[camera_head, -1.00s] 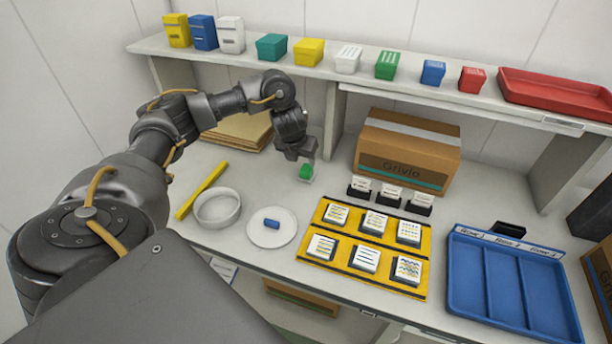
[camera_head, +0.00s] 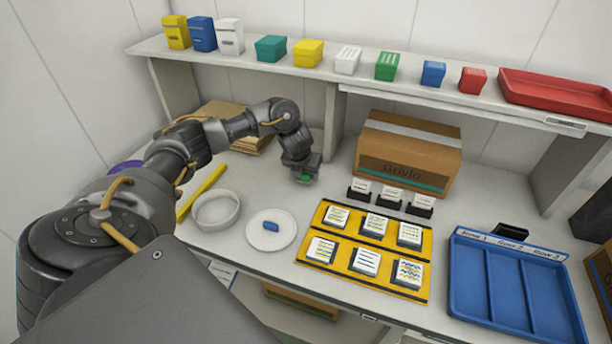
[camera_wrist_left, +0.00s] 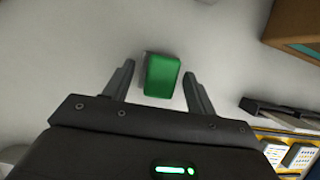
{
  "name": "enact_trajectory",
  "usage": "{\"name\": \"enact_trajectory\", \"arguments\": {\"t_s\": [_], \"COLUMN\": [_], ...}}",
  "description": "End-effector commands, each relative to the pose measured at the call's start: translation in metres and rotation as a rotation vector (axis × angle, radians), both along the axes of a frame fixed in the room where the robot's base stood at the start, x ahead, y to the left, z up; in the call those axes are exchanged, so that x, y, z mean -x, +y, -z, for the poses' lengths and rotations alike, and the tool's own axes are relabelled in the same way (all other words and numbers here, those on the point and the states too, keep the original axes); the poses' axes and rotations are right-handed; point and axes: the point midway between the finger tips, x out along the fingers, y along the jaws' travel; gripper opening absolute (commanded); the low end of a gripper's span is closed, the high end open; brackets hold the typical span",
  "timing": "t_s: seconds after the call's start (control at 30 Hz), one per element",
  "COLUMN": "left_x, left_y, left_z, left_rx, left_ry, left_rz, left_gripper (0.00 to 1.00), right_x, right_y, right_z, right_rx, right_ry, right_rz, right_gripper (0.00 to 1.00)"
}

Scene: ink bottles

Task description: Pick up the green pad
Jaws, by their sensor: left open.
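The green pad (camera_wrist_left: 162,77) lies on the light table surface and shows between the two open fingers of my left gripper (camera_wrist_left: 158,85) in the left wrist view. A gap shows between the pad and each finger. In the head view my left gripper (camera_head: 304,179) is low over the table, and only a bit of the green pad (camera_head: 305,178) shows beneath it. The rest of the pad is hidden by the gripper there. My right gripper is not in view.
A white plate (camera_head: 285,242) with a blue pad (camera_head: 271,227), a white bowl (camera_head: 216,222) and a yellow bar (camera_head: 203,190) lie nearby. A cardboard box (camera_head: 407,167) stands right of the gripper, with small card holders (camera_head: 390,200) and a yellow mat (camera_head: 318,217) in front.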

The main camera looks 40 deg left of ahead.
Motion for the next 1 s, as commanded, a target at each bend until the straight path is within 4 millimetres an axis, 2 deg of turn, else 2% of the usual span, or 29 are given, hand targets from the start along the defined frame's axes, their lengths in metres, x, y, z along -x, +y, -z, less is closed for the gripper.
{"name": "enact_trajectory", "arguments": {"t_s": [0.03, 0.3, 0.67, 0.83, 1.0], "left_x": [0.000, 0.000, -0.001, -0.002, 0.027], "left_y": [0.000, 0.000, 0.000, -0.001, -0.013], "left_z": [0.000, 0.000, -0.007, -0.030, -0.079], "left_rx": [0.000, 0.000, 0.001, 0.000, -0.004], "left_ry": [0.000, 0.000, -0.002, -0.006, -0.006], "left_rz": [0.000, 0.000, 0.002, 0.003, 0.008], "left_gripper": [0.55, 0.23, 0.22, 0.22, 0.22], "right_x": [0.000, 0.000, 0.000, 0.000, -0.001], "right_y": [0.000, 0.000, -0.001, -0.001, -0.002], "right_z": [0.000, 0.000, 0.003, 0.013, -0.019], "right_rx": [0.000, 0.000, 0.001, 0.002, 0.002], "right_ry": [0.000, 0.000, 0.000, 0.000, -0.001], "right_rz": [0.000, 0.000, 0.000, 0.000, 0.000], "right_gripper": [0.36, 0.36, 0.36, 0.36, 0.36]}}
